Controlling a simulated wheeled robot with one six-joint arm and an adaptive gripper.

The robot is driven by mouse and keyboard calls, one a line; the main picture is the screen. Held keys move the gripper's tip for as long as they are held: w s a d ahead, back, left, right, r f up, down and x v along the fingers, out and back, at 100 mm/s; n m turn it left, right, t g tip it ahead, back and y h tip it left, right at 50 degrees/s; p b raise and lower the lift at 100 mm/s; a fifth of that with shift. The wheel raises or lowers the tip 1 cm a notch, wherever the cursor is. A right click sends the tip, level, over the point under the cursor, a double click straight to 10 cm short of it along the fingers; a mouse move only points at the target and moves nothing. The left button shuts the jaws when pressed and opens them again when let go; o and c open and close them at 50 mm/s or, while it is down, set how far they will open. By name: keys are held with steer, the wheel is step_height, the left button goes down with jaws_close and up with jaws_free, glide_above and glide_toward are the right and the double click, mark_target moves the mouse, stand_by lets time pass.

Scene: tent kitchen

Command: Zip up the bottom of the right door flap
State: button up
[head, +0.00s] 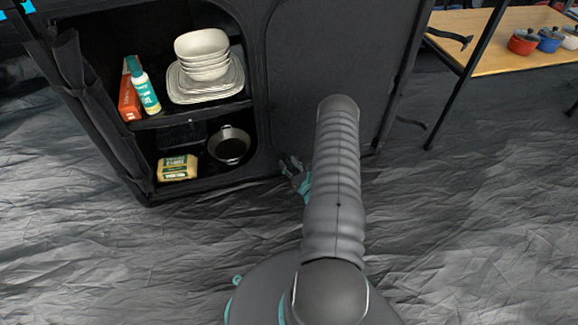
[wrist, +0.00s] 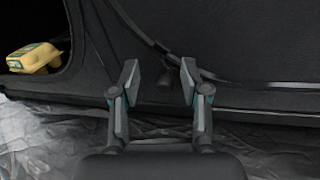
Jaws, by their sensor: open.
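The right door flap (head: 300,75) is a dark panel that hangs over the right half of the black fabric cupboard; it fills the upper middle of the wrist view (wrist: 210,35). A curved zip line (wrist: 138,25) runs down its left side and bends right along the bottom. A small dark zip pull (wrist: 164,80) hangs at the bend, between the fingertips and seemingly beyond them. My gripper (wrist: 160,82) is open, with a finger on each side of the pull. In the head view my gripper (head: 295,172) is low by the flap's bottom left corner, partly hidden by my arm.
A wooden table (head: 485,50) with coloured pots (head: 523,42) stands at the right. Wrinkled grey cloth floor (head: 90,260) is clear in front.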

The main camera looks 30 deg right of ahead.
step_height(320, 180, up, 9)
steer(key=shift+f, duration=0.1)
stand_by(0.3)
stand_by(0.4)
